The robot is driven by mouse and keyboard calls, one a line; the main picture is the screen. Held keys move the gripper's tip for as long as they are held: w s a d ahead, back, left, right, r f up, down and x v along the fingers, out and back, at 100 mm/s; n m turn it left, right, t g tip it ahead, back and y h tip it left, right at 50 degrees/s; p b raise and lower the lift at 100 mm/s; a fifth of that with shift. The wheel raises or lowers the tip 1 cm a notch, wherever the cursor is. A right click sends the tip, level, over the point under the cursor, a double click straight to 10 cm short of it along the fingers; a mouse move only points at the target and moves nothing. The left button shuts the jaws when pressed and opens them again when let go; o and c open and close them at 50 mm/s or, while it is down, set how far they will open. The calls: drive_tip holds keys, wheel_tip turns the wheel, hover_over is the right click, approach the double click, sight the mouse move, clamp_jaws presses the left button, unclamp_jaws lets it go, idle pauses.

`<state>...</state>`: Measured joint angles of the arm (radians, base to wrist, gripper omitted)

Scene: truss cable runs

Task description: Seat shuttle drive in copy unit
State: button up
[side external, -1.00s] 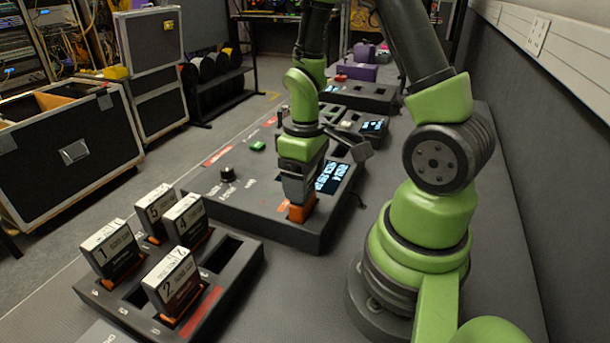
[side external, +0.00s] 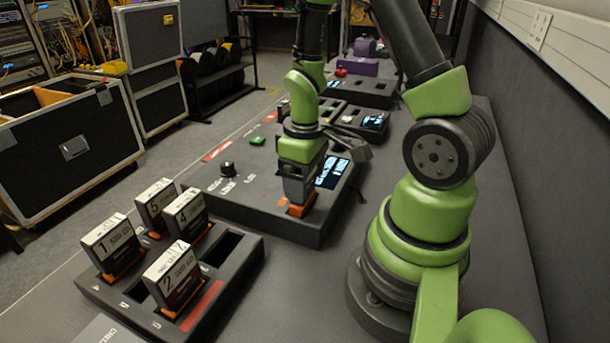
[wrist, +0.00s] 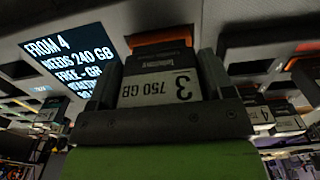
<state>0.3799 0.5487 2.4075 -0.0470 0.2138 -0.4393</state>
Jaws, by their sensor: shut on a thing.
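In the side view the gripper is over the front right part of the dark copy unit (side external: 240,208). The drive's orange end (side external: 298,210) shows low at the unit's top. I cannot tell how deep it sits in the slot. The unit's lit screen (side external: 333,172) is just right of the gripper. In the wrist view the screen (wrist: 68,60) reads "FROM 4", "NEEDS 240 GB" and "FREE".
A rack (side external: 240,268) in front holds drives 1 (side external: 112,248), 2 (side external: 173,280), 4 (side external: 187,217) and 5 (side external: 158,208), with empty slots at its right. The copy unit bears a knob (side external: 228,169) and green button (side external: 258,141). A wall runs along the right.

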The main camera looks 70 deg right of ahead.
drive_tip(key=shift+f, duration=0.6)
idle(0.3)
drive_tip(key=o, duration=1.1)
drive_tip(key=shift+r, duration=3.75)
drive_tip(key=s+a+r+m+t+y, duration=0.1)
drive_tip(key=s+a+r+m+t, duration=0.1)
drive_tip(key=a+r, duration=0.3)
drive_tip(key=s+a+r+m+t+y, duration=0.1)
drive_tip(key=a+r+t, duration=0.4)
drive_tip(key=r, duration=0.5)
drive_tip(key=s+m, duration=0.1)
drive_tip(key=s, duration=0.1)
drive_tip(key=shift+s+a, duration=0.4)
